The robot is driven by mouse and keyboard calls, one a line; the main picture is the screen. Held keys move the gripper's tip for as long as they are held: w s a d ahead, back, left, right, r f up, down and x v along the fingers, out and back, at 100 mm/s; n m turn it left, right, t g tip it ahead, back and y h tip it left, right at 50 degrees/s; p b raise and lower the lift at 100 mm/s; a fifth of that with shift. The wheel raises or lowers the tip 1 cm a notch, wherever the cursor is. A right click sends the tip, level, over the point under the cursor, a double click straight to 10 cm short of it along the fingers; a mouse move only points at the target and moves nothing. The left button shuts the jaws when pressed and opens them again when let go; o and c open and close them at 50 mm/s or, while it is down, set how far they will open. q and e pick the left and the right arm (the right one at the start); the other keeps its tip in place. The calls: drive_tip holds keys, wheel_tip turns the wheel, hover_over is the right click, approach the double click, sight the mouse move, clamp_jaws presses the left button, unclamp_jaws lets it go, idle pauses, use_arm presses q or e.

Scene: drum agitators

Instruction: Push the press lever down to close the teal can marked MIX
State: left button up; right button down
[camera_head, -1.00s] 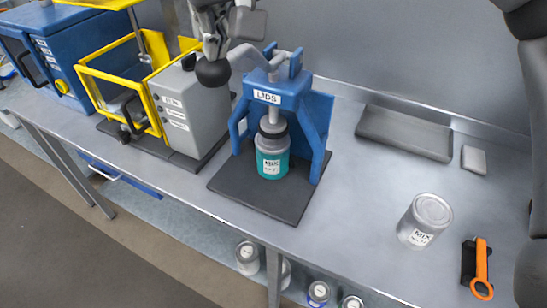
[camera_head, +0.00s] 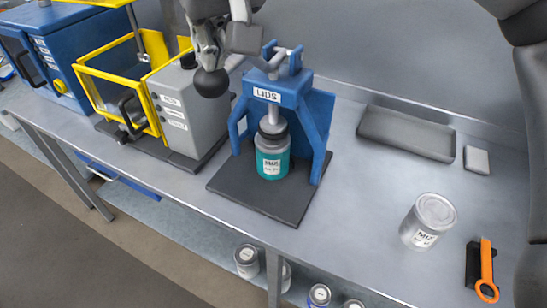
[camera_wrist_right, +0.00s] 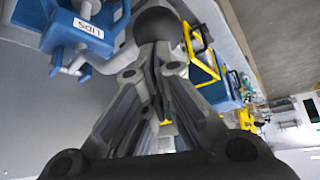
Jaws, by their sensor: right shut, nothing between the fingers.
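The blue press (camera_head: 316,120) labelled LIDS stands on a dark base plate. Its grey lever (camera_head: 236,60) reaches left from the top and ends in a black ball knob (camera_head: 212,83). The teal can marked MIX (camera_head: 272,161) stands upright under the press, with a dark grey top. The plunger comes down at this top; I cannot tell whether it touches. My right gripper (camera_head: 207,64) is shut and empty, just above the knob, seemingly against it. In the right wrist view the knob (camera_wrist_right: 158,23) is at the fingertips (camera_wrist_right: 158,52). My left gripper is not in view.
A grey machine (camera_head: 198,120) with a yellow frame (camera_head: 110,75) stands left of the press.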

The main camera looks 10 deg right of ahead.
sight(212, 74)
drive_tip(key=shift+f, duration=0.15)
drive_tip(key=shift+s+a+f+b, duration=0.1)
drive_tip(key=shift+s+f+b, duration=0.05)
drive_tip(key=shift+f+b, duration=0.7)
drive_tip(key=shift+f, duration=0.1)
drive_tip(key=shift+s+a+f+b, duration=0.1)
drive_tip(key=shift+s+f+b, duration=0.05)
drive_tip(key=shift+f+b, duration=0.7)
drive_tip(key=shift+f, duration=0.25)
drive_tip(key=shift+f, duration=0.35)
drive_tip(key=shift+f+b, duration=0.6)
drive_tip(key=shift+b, duration=0.1)
drive_tip(key=shift+f, duration=0.15)
